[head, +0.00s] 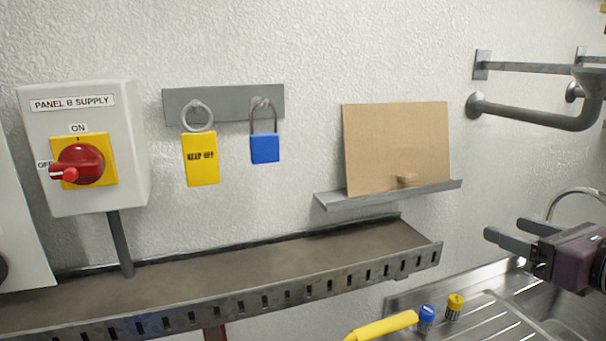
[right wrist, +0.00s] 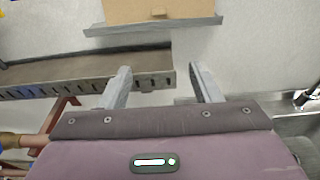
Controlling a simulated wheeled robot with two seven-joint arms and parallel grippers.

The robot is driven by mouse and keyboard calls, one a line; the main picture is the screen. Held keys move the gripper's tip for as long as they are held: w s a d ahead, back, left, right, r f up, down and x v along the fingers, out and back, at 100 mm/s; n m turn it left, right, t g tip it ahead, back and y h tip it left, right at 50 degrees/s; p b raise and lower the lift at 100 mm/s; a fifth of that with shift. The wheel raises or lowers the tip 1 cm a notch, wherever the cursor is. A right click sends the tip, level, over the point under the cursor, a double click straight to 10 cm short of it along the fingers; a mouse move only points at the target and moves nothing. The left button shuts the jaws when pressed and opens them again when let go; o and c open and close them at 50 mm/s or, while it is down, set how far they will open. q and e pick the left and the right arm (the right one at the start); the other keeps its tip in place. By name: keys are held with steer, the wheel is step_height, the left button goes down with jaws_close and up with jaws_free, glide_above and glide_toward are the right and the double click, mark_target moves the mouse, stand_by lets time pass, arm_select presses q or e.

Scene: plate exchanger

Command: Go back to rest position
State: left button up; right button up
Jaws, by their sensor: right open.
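My right gripper (head: 507,230) is at the right of the head view, over the metal sink unit. Its two grey fingers point left and stand apart with nothing between them. The right wrist view also shows the gripper (right wrist: 160,82) open and empty, with the channel shelf and the board on its ledge beyond the fingers. My left gripper is not in either view.
The wall carries a switch box (head: 130,150), a yellow tag (head: 201,160), a blue padlock (head: 265,149) and a board (head: 395,145) on a ledge. A slotted shelf (head: 250,280) runs below. A yellow handle (head: 385,327) and blue (head: 427,314) and yellow (head: 455,304) capped items lie near the sink (head: 490,312).

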step_height(320, 180, down, 24)
steer(key=a+m+g+h, duration=0.25)
steer(key=m+h, duration=0.35)
steer(key=m, duration=1.8)
steer(key=s+a+f+m+g+y, duration=0.1)
steer(key=s+a+f+m+g, duration=0.35)
steer(key=s+f+m, duration=0.3)
steer(key=s+a+f+m+g, duration=0.4)
steer(key=s+f+m+g, duration=0.15)
steer(key=s+f, duration=0.2)
step_height(320, 180, down, 30)
steer(key=s, duration=0.3)
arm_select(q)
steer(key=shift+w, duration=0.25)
arm_select(e)
steer(key=s+d+f+g, duration=0.1)
steer(key=s+f, duration=0.8)
steer(key=s+d+f, duration=0.2)
steer(key=s+f, duration=0.7)
steer(key=s, duration=0.1)
steer(key=shift+d+g, duration=0.3)
steer(key=shift+g, duration=0.05)
